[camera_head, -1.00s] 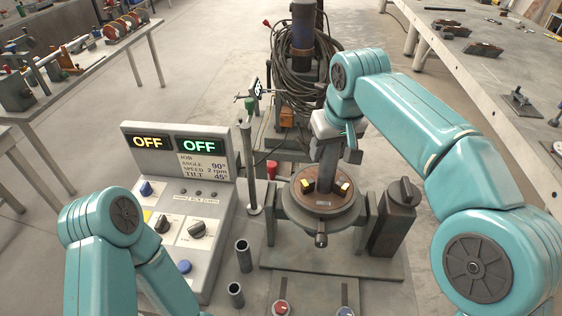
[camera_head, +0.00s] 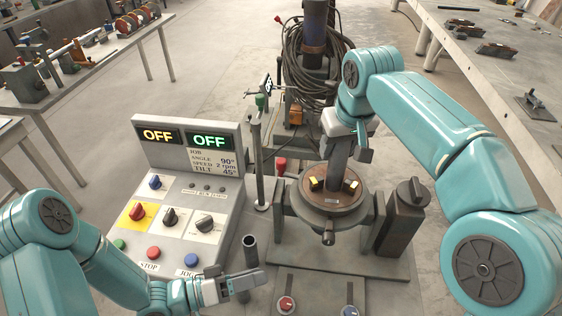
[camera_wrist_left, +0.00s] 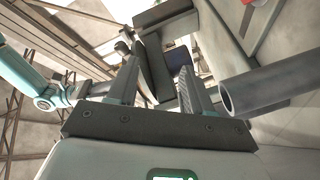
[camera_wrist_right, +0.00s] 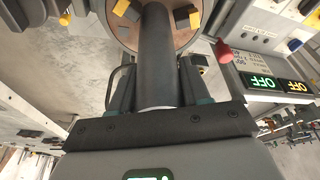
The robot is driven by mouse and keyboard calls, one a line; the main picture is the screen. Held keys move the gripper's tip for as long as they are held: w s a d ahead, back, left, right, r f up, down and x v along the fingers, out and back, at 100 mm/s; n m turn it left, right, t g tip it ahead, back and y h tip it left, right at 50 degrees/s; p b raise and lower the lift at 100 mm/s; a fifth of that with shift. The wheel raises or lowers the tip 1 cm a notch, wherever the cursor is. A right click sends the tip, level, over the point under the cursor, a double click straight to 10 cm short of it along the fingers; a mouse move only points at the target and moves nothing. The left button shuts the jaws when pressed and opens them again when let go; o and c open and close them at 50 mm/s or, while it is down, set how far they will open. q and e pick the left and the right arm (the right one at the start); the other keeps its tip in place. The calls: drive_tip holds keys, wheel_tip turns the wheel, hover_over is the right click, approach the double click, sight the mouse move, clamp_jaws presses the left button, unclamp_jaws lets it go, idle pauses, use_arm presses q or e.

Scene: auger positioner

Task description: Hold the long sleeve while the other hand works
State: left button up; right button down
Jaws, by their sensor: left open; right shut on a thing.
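The long sleeve (camera_head: 338,168), a dark grey tube, stands about upright at the middle of the round brown table (camera_head: 318,205), between small yellow blocks. My right gripper (camera_head: 346,140) is shut on its upper part. In the right wrist view the sleeve (camera_wrist_right: 156,60) runs between the fingers (camera_wrist_right: 157,95) down to the table. My left gripper (camera_head: 250,280) is open and empty, low in front of the control panel, close to a short grey tube (camera_head: 250,250). In the left wrist view a tube (camera_wrist_left: 265,90) lies right of the open fingers (camera_wrist_left: 160,90), outside them.
The control panel (camera_head: 190,200) has knobs and buttons; its two displays read OFF. A thin post (camera_head: 258,165) stands between panel and table. A dark box with a knob (camera_head: 402,220) is at right. Red (camera_head: 286,304) and blue (camera_head: 349,312) knobs are in front.

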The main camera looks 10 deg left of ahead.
use_arm(q)
drive_tip(key=w+a+r+m+t+y, duration=0.1)
drive_tip(key=w+a+r+m+t, duration=0.35)
drive_tip(key=w+r+m, duration=0.45)
drive_tip(key=y, duration=0.1)
approach(281, 160)
drive_tip(key=shift+n, duration=0.4)
drive_tip(key=x, duration=0.9)
drive_tip(key=shift+s+f, duration=0.1)
drive_tip(key=shift+f, duration=0.25)
drive_tip(key=shift+w+d+t+y, duration=0.25)
drive_tip(key=shift+w+d+y, duration=0.05)
drive_tip(key=shift+w+d, duration=0.15)
